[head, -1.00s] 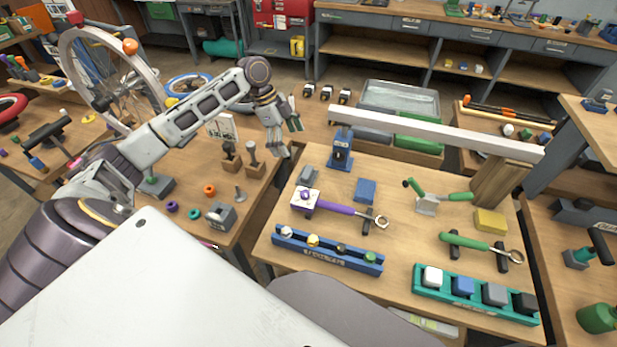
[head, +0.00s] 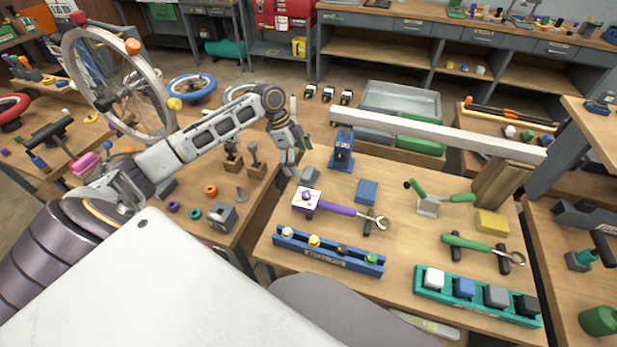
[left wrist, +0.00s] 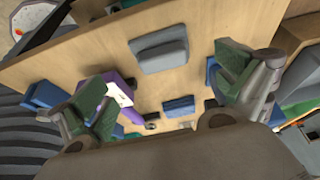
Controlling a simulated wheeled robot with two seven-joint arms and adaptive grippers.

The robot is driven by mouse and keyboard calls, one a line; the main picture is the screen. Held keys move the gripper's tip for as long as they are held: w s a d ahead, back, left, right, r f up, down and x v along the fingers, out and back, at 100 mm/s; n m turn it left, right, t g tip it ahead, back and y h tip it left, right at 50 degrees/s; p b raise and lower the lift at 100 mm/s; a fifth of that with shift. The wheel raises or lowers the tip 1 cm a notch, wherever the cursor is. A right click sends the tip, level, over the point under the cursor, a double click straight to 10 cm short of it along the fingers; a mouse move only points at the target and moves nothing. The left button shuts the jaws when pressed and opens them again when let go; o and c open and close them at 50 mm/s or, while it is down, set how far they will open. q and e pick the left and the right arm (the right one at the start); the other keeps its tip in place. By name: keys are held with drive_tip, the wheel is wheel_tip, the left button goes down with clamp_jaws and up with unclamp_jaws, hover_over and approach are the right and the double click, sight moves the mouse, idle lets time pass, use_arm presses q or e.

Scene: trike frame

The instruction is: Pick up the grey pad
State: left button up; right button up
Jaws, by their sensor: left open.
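The grey pad (head: 307,177) lies flat on the wooden table near its left edge, just beyond the white block of the purple wrench. In the left wrist view the grey pad (left wrist: 160,50) lies between and ahead of the two fingers, apart from both. My left gripper (head: 298,154) hangs above the table's left edge, close to the pad. In the left wrist view my left gripper (left wrist: 168,90) has its green-lined fingers spread wide with nothing between them. My right gripper is in neither view.
A blue pad (head: 366,192) lies right of the grey pad. The purple wrench (head: 342,209) lies in front. A blue press-like tool (head: 342,150) stands behind, near a long pale beam (head: 435,132). A blue rack (head: 327,252) and teal tray (head: 478,297) line the front.

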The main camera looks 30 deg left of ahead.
sight(308, 172)
use_arm(q)
drive_tip(key=shift+d+f, duration=0.25)
drive_tip(key=shift+f, duration=0.25)
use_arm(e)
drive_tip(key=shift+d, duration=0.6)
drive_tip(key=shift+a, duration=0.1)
use_arm(q)
drive_tip(key=shift+w+d+f, duration=0.1)
drive_tip(key=shift+d+f, duration=0.05)
drive_tip(key=shift+f, duration=0.15)
drive_tip(key=x, duration=0.3)
drive_tip(key=shift+w+d+f, duration=0.2)
drive_tip(key=shift+d+f, duration=0.15)
drive_tip(key=shift+f, duration=0.25)
drive_tip(key=c, duration=1.1)
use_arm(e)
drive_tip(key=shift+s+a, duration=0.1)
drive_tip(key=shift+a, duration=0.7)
